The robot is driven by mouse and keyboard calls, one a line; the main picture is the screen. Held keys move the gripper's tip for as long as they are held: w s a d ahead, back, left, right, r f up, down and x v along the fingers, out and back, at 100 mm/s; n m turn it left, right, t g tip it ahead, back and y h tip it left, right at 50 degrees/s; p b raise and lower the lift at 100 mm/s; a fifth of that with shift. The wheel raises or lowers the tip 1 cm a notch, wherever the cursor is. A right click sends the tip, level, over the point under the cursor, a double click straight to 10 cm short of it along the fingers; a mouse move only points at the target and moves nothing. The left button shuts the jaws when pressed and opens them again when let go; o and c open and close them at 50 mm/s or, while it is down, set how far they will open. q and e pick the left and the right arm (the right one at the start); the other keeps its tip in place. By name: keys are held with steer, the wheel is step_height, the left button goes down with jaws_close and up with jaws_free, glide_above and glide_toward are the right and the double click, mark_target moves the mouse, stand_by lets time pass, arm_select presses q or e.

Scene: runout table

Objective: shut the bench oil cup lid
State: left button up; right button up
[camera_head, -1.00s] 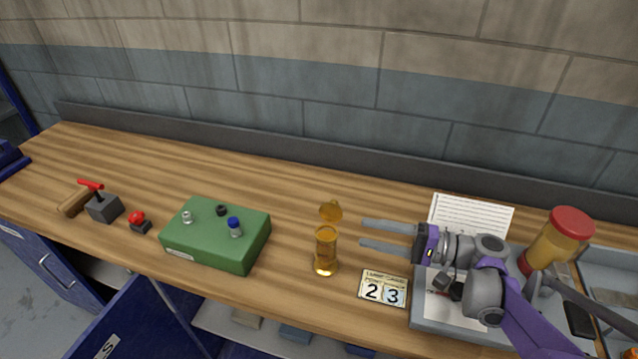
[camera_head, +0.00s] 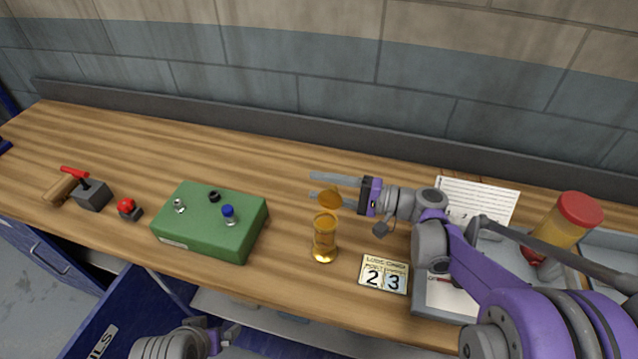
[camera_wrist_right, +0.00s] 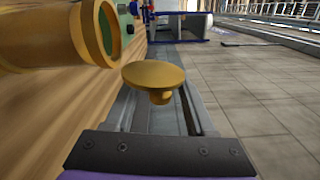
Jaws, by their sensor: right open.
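The bench oil cup (camera_head: 324,240) is a small amber cylinder standing on the bench. Its round lid (camera_head: 331,197) stands raised above the cup's back rim, so the cup is open. My right gripper (camera_head: 311,185) is open, with its two long grey fingers pointing left just behind the lid. In the right wrist view, the lid (camera_wrist_right: 153,75) with its small knob lies in front of the fingers, and the cup's open mouth (camera_wrist_right: 105,32) is at upper left. Contact cannot be told. Part of my left arm shows at the bottom of the head view; its jaws are unclear.
A green box (camera_head: 210,222) with knobs stands left of the cup. A number calendar (camera_head: 384,273) is at its front right. A red-capped jar (camera_head: 565,228) and grey tray are farther right. A red button (camera_head: 128,208) and red-handled lever (camera_head: 89,190) are far left.

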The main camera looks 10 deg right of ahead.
steer(key=shift+w+a, duration=0.1)
steer(key=shift+a, duration=0.3)
steer(key=shift+c, duration=0.2)
jaws_close()
steer(key=shift+r, duration=0.1)
steer(key=s+a+n+p, duration=0.2)
steer(key=s+n, duration=0.4)
steer(key=n, duration=1.3)
steer(key=shift+a+f, duration=0.3)
steer(key=shift+f, duration=0.1)
steer(key=shift+n, duration=0.3)
